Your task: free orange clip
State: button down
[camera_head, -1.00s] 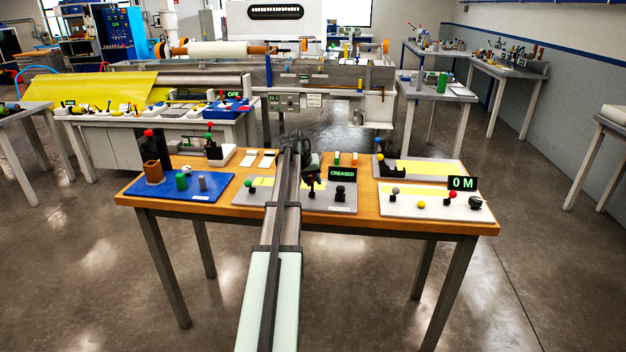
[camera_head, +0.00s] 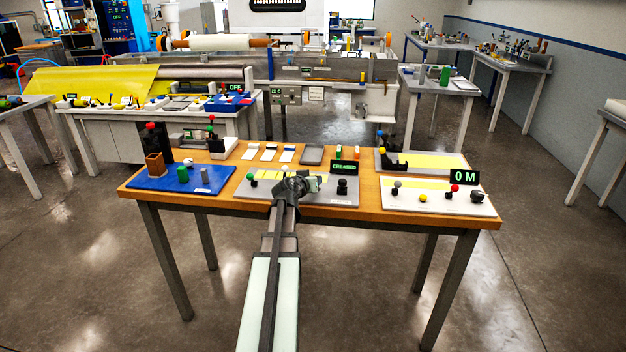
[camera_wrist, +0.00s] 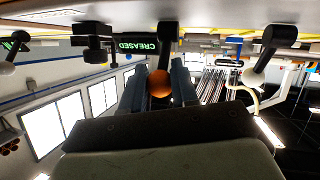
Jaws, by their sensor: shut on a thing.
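An orange ball knob (camera_wrist: 159,84) on a dark stem (camera_wrist: 166,46) sits between my gripper's two fingers in the wrist view, which looks upside down. My gripper (camera_wrist: 160,71) is shut on this knob. In the head view my gripper (camera_head: 304,183) is low over the grey middle board (camera_head: 325,201), and the orange knob is hidden behind it. The green-lettered CREASED sign (camera_head: 344,167) stands on that board to the right; it also shows in the wrist view (camera_wrist: 138,46). Whether the clip is free cannot be told.
A white board (camera_head: 435,207) with several knobs lies right. Pale cards (camera_head: 268,152) lie behind.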

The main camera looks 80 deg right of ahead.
jog(key=shift+a+f+h, duration=0.1)
jog(key=shift+a+h, duration=0.05)
jog(key=shift+h, duration=0.25)
dwell(0.3)
jog(key=c, duration=0.9)
grip_release()
jog(key=v, duration=1.2)
